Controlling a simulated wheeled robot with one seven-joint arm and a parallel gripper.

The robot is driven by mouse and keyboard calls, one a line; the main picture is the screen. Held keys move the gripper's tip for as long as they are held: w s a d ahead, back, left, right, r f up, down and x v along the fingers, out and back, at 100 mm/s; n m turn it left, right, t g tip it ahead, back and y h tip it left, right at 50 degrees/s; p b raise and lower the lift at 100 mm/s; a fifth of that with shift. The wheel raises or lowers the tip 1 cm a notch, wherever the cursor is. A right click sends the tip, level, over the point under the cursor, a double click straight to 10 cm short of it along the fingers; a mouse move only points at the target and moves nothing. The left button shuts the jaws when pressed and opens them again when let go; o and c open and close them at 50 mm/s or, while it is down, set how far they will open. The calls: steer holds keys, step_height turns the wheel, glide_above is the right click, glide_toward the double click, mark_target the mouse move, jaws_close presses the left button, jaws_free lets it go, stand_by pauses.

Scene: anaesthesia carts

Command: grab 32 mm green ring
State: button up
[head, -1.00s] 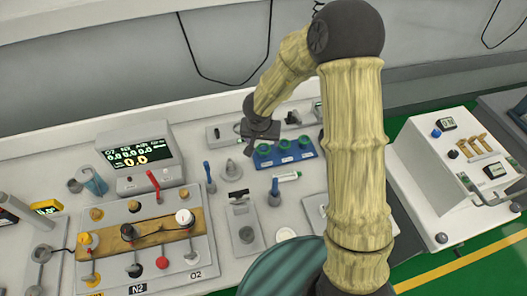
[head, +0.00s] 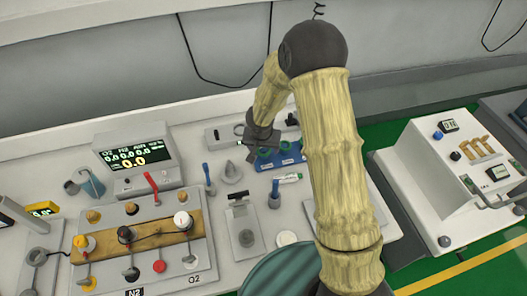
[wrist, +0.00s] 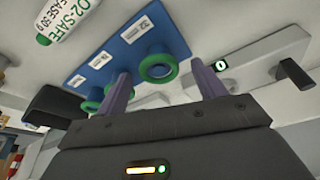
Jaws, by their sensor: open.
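The blue holder (head: 292,158) stands on the worktop with green rings in a row, partly hidden by my arm in the head view. In the wrist view the blue holder (wrist: 128,47) shows three green rings: one nearest ring (wrist: 158,79) and two others, a middle ring (wrist: 109,90) partly behind my left finger and a far-left ring (wrist: 91,107). The gripper also shows in the head view (head: 256,148).
A blue-topped post (head: 275,195) stands nearby. Left are a valve panel (head: 150,265) and a display box (head: 135,160). A grey plate with a dark knob (wrist: 265,75) is right of the holder.

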steer(key=shift+c, duration=0.2)
stand_by(0.3)
steer(key=c, duration=1)
steer(key=shift+r, duration=0.1)
step_height(320, 180, up, 10)
steer(key=p, duration=0.3)
